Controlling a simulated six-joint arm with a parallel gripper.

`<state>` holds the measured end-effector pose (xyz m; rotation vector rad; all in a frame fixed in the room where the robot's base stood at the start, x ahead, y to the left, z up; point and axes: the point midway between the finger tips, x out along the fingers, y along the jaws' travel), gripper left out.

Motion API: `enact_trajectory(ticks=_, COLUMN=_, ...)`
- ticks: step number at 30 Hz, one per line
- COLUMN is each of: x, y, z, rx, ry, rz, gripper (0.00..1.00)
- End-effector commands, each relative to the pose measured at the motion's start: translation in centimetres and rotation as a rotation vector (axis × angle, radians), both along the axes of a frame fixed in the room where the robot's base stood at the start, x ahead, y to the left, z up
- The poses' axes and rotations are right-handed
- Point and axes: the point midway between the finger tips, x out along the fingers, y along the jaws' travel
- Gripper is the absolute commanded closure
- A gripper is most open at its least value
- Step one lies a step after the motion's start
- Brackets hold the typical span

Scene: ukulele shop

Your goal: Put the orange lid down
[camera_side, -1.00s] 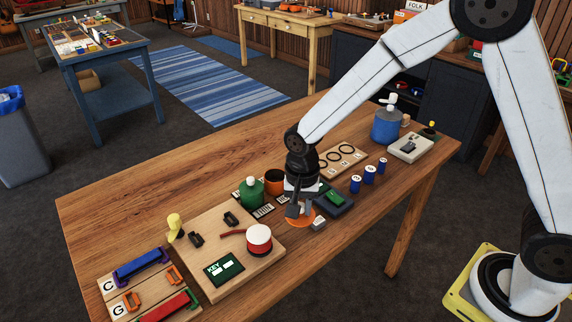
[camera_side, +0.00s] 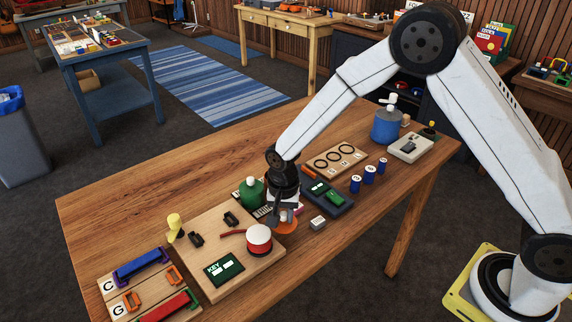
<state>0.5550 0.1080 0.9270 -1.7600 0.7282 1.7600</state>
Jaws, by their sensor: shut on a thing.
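The orange lid (camera_side: 287,227) is a flat round disc, right of the wooden board and near the red-and-white round tin. My gripper (camera_side: 284,217) points down and is shut on the lid. The dark fingers cover part of the lid. I cannot tell whether its underside touches the table or hangs a little above it. The orange cup seen earlier is hidden behind my arm now.
The red-and-white tin (camera_side: 259,240) stands on the wooden board (camera_side: 245,276), left of the lid. A green bottle (camera_side: 251,193) is behind. A small white-topped box (camera_side: 318,223) and a dark device (camera_side: 327,198) are to the right. Bare table lies in front.

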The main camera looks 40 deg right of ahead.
Motion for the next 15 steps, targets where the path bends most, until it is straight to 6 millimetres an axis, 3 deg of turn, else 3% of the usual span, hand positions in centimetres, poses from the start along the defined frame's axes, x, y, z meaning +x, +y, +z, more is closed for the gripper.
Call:
enact_trajectory(ticks=7, x=0.0, y=0.0, z=-2.6, rx=0.000, ry=0.000, rz=0.000, gripper=1.00)
enact_trajectory(ticks=15, x=0.0, y=0.0, z=-3.0, rx=0.001, ry=-0.001, rz=0.000, gripper=1.00)
